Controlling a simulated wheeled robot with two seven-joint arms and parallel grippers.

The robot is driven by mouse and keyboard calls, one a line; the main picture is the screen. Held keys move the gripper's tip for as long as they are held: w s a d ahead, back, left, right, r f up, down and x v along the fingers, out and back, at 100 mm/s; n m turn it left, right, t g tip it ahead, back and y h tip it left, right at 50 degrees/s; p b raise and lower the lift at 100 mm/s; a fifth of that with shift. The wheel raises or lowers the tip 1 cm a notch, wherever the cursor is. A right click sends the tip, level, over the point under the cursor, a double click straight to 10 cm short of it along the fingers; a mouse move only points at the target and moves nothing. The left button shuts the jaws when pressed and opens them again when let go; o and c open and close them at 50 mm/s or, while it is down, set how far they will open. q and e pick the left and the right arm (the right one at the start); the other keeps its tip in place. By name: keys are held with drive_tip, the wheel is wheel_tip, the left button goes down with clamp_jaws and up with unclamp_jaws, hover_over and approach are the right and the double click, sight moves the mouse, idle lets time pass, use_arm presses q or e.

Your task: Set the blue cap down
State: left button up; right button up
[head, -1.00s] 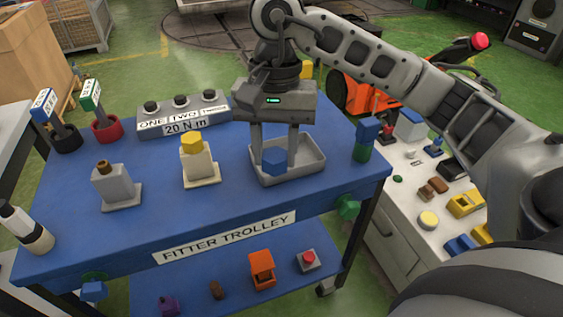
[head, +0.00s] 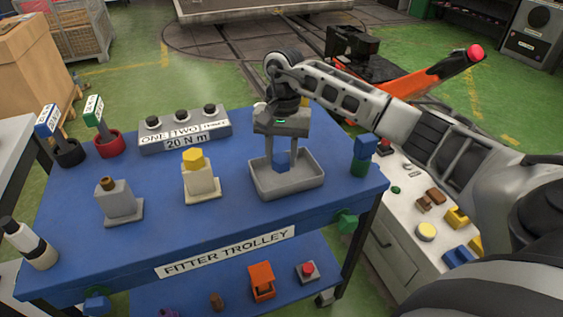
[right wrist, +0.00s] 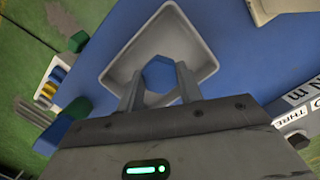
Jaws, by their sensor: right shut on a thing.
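The blue cap (head: 281,160) is a small hexagonal piece between the fingers of my right gripper (head: 281,165). The gripper points down and is shut on the cap. In the right wrist view, the cap (right wrist: 158,73) sits between the two fingers, over the inside of the grey tray (right wrist: 193,42). In the head view, the cap is within the outline of the tray (head: 288,193), towards its back. I cannot tell whether the cap touches the tray floor. My left gripper is not in view.
The tray stands on the blue trolley top (head: 235,215). A labelled box with black knobs (head: 184,130) is behind. The trolley's front middle is clear.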

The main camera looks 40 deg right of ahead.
sight(282, 156)
wheel_tip(282, 156, down, 3)
drive_tip(key=shift+f+p, duration=0.1)
drive_tip(key=shift+p, duration=0.45)
drive_tip(key=shift+f+b, duration=0.25)
drive_tip(key=shift+b, duration=0.1)
drive_tip(key=o, duration=0.9)
drive_tip(key=shift+o, duration=0.9)
drive_tip(key=shift+r+p, duration=0.4)
drive_tip(key=shift+p, duration=0.05)
drive_tip(key=r, duration=0.3)
drive_tip(key=w+r+b, duration=0.1)
drive_tip(key=r, duration=0.3)
drive_tip(key=d+r+b, duration=0.1)
drive_tip(key=r, duration=0.2)
drive_tip(key=shift+w+d+r, duration=0.1)
drive_tip(key=shift+w+r, duration=0.05)
drive_tip(key=shift+r, duration=0.65)
